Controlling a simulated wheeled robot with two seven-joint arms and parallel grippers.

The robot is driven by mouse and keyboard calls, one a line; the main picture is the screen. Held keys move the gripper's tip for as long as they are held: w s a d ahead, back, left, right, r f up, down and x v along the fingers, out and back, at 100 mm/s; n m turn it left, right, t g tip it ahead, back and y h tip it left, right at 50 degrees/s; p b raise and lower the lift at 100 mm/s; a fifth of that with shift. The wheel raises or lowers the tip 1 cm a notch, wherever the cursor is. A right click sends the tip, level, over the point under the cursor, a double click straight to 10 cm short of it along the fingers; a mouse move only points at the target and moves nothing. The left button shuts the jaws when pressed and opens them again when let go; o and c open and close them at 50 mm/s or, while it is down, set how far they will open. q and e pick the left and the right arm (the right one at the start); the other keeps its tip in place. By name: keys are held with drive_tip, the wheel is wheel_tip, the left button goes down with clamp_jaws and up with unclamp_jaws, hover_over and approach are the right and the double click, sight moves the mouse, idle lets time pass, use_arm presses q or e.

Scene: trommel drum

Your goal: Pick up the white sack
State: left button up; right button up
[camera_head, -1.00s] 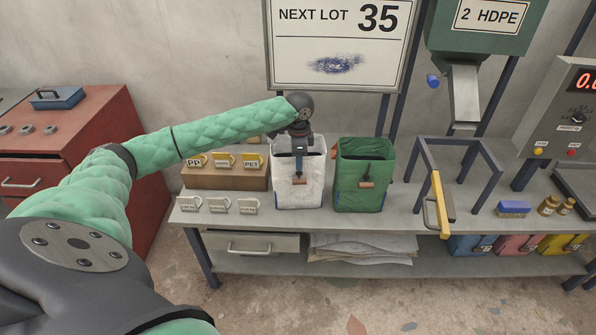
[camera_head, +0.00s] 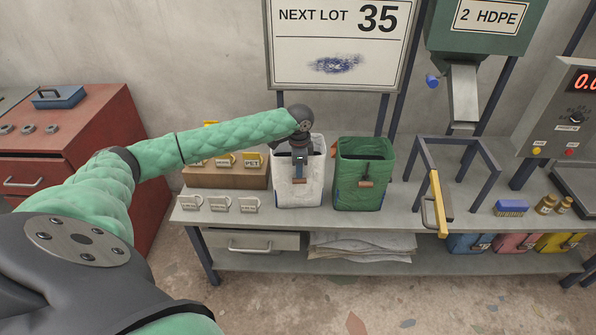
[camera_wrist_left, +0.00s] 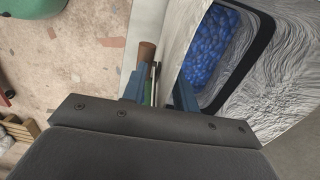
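The white sack (camera_head: 312,190) stands upright on the bench, between the label box and a green sack. A wooden handle (camera_head: 299,181) hangs on its front. My left gripper (camera_head: 299,172) points down at the sack's front, just above the handle. In the left wrist view, its blue fingers (camera_wrist_left: 160,92) are apart, with a thin strap and part of the sack's pale front between them; I see no firm grip. The handle (camera_wrist_left: 147,52) shows just beyond the fingers. Blue pellets (camera_wrist_left: 213,45) lie inside the sack's dark-rimmed mouth. My right gripper is not seen.
The green sack (camera_head: 360,190) stands close on the right. A cardboard box (camera_head: 225,178) with yellow-labelled tags stands close on the left, with pale tags (camera_head: 220,204) before it. A dark frame with a yellow bar (camera_head: 437,200) stands further right.

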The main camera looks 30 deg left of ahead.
use_arm(q)
drive_tip(key=shift+f+p, duration=0.2)
drive_tip(key=shift+p, duration=0.2)
idle(0.5)
drive_tip(key=shift+c, duration=0.2)
clamp_jaws()
